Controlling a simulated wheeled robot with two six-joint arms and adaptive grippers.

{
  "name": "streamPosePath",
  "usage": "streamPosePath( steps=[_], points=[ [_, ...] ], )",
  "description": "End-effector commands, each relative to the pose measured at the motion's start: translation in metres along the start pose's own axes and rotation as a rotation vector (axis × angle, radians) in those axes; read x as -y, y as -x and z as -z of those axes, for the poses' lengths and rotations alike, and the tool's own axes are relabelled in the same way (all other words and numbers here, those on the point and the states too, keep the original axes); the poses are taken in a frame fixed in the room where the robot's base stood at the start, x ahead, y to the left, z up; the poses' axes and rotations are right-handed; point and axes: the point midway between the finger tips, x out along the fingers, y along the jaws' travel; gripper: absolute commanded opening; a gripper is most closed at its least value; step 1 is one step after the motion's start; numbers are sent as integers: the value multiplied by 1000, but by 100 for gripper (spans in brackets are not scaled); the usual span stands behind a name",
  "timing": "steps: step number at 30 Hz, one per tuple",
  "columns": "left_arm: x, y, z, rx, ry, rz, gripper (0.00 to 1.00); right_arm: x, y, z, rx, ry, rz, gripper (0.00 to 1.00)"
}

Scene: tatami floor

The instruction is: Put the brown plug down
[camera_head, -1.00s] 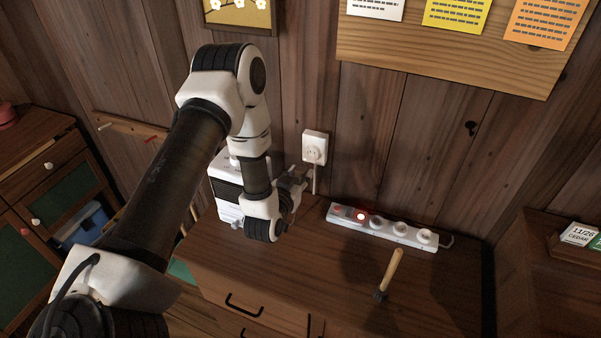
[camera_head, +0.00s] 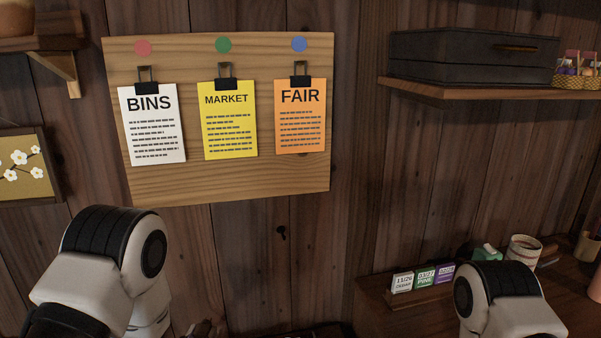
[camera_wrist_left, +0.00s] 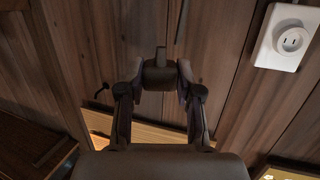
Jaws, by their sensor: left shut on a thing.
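In the left wrist view, my left gripper (camera_wrist_left: 158,80) is shut on the brown plug (camera_wrist_left: 160,74). The plug is a small dark brown block between the two fingertips, with a narrow piece sticking out beyond them. It is held up in front of the plank wall. In the head view, my left arm comes in at the lower left, and a small part of the gripper (camera_head: 205,329) shows at the bottom edge; the plug cannot be made out there. My right arm shows at the lower right, with its gripper out of view.
A white wall socket (camera_wrist_left: 287,38) is at the upper right of the wrist view. A notice board (camera_head: 230,185) hangs on the wall. A shelf (camera_head: 480,90) bears a dark case (camera_head: 450,57). At lower right, a wooden unit (camera_head: 385,318) holds small cards (camera_head: 425,277) and a cup (camera_head: 523,249).

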Motion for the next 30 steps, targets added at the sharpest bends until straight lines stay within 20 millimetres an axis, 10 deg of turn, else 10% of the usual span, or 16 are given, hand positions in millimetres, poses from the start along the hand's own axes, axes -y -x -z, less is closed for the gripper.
streamPosePath(
  steps=[4, 10, 21, 30],
  points=[
    [-28, 15, -1, 1, -7, -19, 0, 0, 0, 0, 0, 0, 0, 40],
    [-21, 26, -6, 1, 12, 53, 0, 0, 0, 0, 0, 0, 0, 40],
    [-22, 57, -80, 5, 14, 63, 0, 0, 0, 0, 0, 0, 0, 40],
    [-22, 56, -62, 0, 13, 59, 0, 0, 0, 0, 0, 0, 0, 40]
  ],
)
